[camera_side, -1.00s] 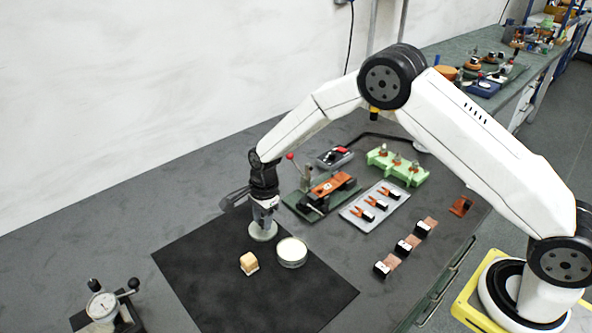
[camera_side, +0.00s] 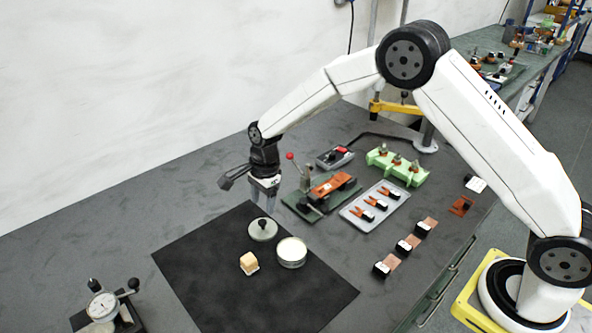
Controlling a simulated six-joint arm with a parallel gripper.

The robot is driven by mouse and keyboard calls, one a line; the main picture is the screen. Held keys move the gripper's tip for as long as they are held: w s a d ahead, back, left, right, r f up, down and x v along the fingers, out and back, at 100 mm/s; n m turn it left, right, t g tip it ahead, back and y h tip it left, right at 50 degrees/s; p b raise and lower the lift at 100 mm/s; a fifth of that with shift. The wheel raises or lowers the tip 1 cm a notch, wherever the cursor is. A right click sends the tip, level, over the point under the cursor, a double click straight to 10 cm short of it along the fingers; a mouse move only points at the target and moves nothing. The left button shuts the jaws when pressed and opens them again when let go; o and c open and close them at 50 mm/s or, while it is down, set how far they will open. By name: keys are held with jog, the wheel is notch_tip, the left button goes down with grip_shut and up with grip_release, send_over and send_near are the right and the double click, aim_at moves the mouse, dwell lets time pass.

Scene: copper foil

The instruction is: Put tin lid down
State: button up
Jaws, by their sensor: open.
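The tin lid (camera_side: 263,230), a pale grey-green disc with a small dark knob, lies on the black mat (camera_side: 250,300) near the mat's far corner. The open tin (camera_side: 292,253), round with pale contents, stands just to the right of the lid and nearer the camera. My gripper (camera_side: 262,205) is above and behind the lid, apart from it, pointing down. It is open and empty.
A small tan block (camera_side: 249,263) sits on the mat left of the tin. A dial gauge (camera_side: 103,306) stands at the front left. A press with a red-knobbed lever (camera_side: 318,193), a grey tray (camera_side: 375,206) and a green rack (camera_side: 397,166) stand to the right. The mat's front is clear.

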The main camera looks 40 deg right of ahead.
notch_tip(320, 180, up, 6)
jog(key=shift+d+r, duration=0.25)
jog(key=shift+d, duration=0.15)
dwell(0.5)
jog(key=s+d+n+t, duration=0.1)
jog(key=s+d+n, duration=0.2)
jog(key=s+n, duration=0.2)
jog(key=s+d+r+n+h, duration=0.1)
jog(key=s+d+n, duration=0.3)
jog(key=s, duration=0.7)
jog(key=s+d+n+t, duration=0.1)
jog(key=s+d+n, duration=0.2)
jog(key=s+n, duration=0.5)
jog(key=shift+d+r+t, duration=0.2)
jog(key=shift+t, duration=0.1)
